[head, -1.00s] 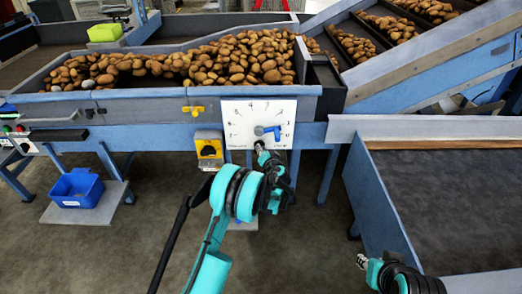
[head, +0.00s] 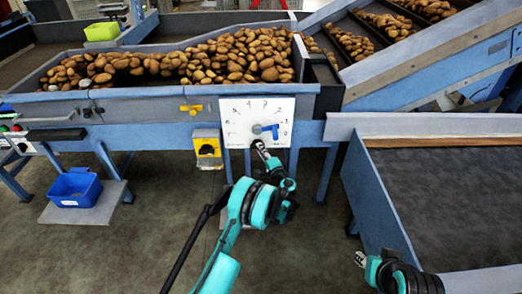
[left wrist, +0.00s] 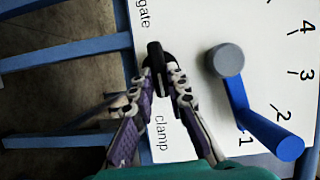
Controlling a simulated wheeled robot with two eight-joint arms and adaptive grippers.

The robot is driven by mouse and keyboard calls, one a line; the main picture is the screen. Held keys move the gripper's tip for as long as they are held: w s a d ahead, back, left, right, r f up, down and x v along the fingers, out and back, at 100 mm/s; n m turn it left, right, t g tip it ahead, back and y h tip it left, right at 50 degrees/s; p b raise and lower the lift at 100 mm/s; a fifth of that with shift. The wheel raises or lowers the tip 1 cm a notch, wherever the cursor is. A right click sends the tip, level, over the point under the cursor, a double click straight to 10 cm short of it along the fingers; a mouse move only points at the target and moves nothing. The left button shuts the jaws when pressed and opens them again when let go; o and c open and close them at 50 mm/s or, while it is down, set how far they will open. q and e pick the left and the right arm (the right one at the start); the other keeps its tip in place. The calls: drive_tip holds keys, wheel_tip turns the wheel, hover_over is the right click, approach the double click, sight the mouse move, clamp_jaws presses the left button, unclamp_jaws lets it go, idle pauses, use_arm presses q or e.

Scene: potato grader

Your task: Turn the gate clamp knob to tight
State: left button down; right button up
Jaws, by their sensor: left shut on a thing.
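The gate clamp knob (left wrist: 157,55) is a small black knob on the white dial plate, between the printed words "gate" and "clamp" in the left wrist view. My left gripper (left wrist: 163,78) is shut on it, with one finger on each side. In the head view the left gripper (head: 260,147) reaches the lower edge of the white dial plate (head: 285,108) and mostly hides the knob. My right gripper (head: 361,259) is low at the right, away from the plate; its finger opening is too small to judge.
A blue lever (left wrist: 255,115) on a grey hub (left wrist: 225,60) sits close beside the knob. A yellow box (head: 207,140) hangs left of the plate. A yellow handle (head: 191,108) is above it. Potatoes (head: 250,55) lie on the conveyor. A blue bin (head: 75,188) stands at left.

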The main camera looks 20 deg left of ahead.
use_arm(q)
drive_tip(key=shift+f+m, duration=0.1)
drive_tip(key=shift+m, duration=0.3)
drive_tip(key=c, duration=1.5)
unclamp_jaws()
drive_tip(key=v, duration=1.2)
drive_tip(key=shift+f, duration=0.15)
